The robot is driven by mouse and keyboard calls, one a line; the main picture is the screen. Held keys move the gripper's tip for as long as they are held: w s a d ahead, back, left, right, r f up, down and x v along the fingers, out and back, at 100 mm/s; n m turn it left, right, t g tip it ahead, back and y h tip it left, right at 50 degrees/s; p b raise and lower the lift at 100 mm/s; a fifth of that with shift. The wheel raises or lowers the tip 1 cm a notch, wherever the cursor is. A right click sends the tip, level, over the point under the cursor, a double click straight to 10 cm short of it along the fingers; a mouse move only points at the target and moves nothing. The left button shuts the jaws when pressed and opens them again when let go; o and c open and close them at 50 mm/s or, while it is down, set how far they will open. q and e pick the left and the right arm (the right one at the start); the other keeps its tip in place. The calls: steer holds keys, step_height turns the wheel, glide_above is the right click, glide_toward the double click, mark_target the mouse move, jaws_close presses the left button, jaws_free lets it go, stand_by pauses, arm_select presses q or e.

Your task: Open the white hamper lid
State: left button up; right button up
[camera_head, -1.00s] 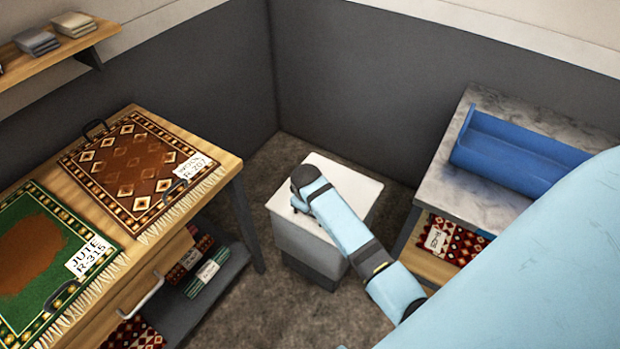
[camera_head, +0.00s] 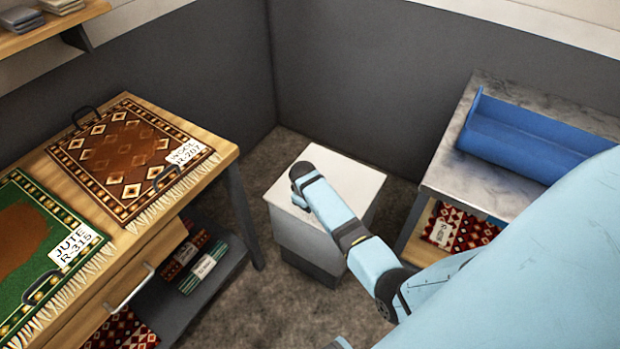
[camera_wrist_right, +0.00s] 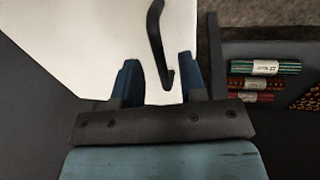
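The white hamper (camera_head: 350,190) stands on the floor in the corner, with its flat white lid (camera_head: 345,168) lying shut on top. My right arm reaches over it, and my right gripper (camera_head: 299,202) is at the lid's left front edge, mostly hidden behind the wrist. In the right wrist view my right gripper (camera_wrist_right: 160,78) is open over the white lid (camera_wrist_right: 75,50). A dark curved handle (camera_wrist_right: 155,35) runs down so that its lower end shows between the two fingers. I cannot tell whether they touch it. My left gripper is not in view.
A wooden table (camera_head: 215,150) with two patterned rugs (camera_head: 125,160) stands at left, with rolled rugs on its lower shelf. A marble-topped stand (camera_head: 470,180) with a blue tray (camera_head: 530,140) is at right. Walls close in behind the hamper.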

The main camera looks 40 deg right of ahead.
steer(key=shift+f, duration=0.45)
steer(key=shift+d+f, duration=0.1)
steer(key=shift+f, duration=0.05)
